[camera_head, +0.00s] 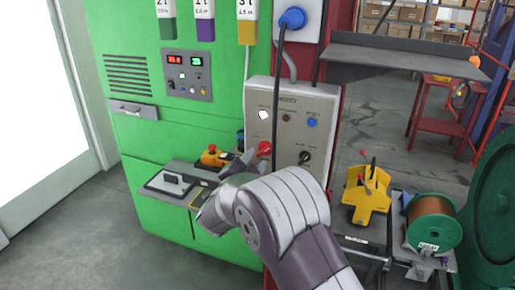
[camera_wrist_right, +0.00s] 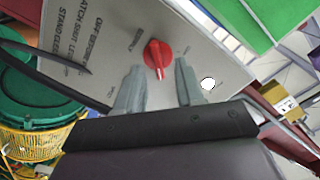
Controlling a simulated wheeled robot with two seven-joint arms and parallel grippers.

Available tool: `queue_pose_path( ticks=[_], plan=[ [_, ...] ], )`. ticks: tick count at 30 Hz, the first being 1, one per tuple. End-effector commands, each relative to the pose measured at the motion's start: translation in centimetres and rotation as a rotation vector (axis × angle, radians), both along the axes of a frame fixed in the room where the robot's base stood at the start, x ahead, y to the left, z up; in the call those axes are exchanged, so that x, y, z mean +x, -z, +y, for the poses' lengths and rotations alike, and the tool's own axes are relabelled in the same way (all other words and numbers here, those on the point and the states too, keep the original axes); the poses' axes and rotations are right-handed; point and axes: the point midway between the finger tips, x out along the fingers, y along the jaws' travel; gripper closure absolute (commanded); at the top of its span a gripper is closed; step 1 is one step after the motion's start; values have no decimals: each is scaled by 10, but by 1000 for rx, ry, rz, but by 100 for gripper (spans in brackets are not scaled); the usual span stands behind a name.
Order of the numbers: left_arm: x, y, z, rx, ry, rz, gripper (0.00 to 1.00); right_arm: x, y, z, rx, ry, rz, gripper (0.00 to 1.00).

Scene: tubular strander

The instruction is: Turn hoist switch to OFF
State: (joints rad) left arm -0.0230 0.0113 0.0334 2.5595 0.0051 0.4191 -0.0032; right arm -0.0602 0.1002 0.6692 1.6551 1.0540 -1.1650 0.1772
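A grey control panel (camera_head: 282,130), with a title too small to read surely, is mounted beside the green cabinet. It carries a red rotary switch (camera_head: 264,148) at its lower left and a black rotary switch (camera_head: 305,158) at its lower right. In the right wrist view the red switch (camera_wrist_right: 157,56) shows between the fingertips of my right gripper, its handle pointing down in the picture. My right gripper (camera_wrist_right: 160,72) is open, one finger on each side of the red switch, with gaps visible. Whether the tips reach past the handle is unclear. My left gripper is out of view.
The panel also has a white button (camera_head: 264,114) and a blue button (camera_head: 311,123). A black cable hangs from a blue plug (camera_head: 292,18) across the panel. A small shelf (camera_head: 182,186) holds an orange emergency-stop box (camera_head: 213,156) left of my gripper.

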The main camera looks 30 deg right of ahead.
Motion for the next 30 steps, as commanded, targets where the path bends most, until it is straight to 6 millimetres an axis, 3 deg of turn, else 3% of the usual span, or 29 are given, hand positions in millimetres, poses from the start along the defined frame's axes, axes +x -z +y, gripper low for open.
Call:
queue_pose_path(
  ticks=[6,15,19,30],
  plan=[
    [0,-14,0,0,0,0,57,21,-1,-25,1,1,1,63],
    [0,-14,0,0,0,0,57,24,1,-28,1,-2,0,63],
    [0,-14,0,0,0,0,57,24,0,-28,1,-1,1,100],
    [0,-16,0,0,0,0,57,24,-1,-29,-17,0,18,100]
  ],
)
